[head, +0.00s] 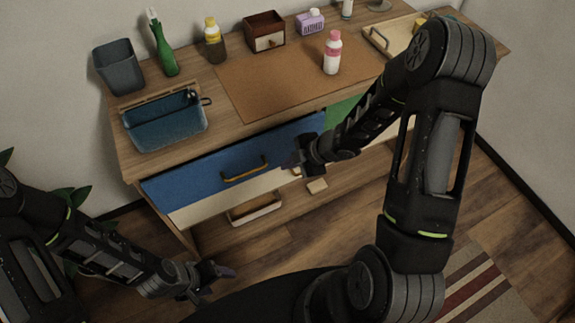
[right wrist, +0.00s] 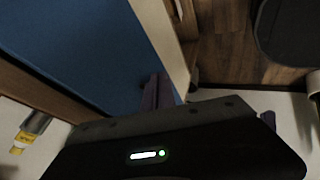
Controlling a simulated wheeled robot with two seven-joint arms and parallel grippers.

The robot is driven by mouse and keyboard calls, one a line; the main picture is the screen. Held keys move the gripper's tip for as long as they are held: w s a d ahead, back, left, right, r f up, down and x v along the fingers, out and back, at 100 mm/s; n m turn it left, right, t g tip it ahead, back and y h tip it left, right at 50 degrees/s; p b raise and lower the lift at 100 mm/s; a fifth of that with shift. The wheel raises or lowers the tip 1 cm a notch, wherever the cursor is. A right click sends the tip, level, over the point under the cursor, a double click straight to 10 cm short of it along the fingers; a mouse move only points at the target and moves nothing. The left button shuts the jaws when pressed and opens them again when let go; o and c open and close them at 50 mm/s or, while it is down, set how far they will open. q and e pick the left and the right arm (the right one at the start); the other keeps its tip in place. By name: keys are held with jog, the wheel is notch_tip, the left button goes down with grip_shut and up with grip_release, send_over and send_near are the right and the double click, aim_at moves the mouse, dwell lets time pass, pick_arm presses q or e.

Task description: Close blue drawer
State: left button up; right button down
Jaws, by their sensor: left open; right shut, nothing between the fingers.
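The blue drawer (head: 205,172) has a wide blue front with a yellow bar handle (head: 245,169), just under the desk top. I cannot tell from here whether a gap stands behind its front. My right gripper (head: 293,164) is shut and empty at the right part of the blue front, to the right of the handle. In the right wrist view, a gripper finger (right wrist: 157,92) lies over the lower edge of the blue front (right wrist: 95,45); contact is unclear. My left gripper (head: 212,275) is open and low, in front of the desk at lower left, away from the drawer.
A green panel (head: 340,112) is partly behind my right arm. On the desk top (head: 135,160) stand a blue basin (head: 165,130), bottles and a wooden box (head: 264,32).

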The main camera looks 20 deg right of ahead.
pick_arm(q)
jog(key=shift+d+p+v, duration=0.2)
jog(key=shift+p+v, duration=0.9)
jog(key=shift+p, duration=0.05)
pick_arm(e)
jog(key=v, duration=0.7)
jog(key=shift+r, duration=0.25)
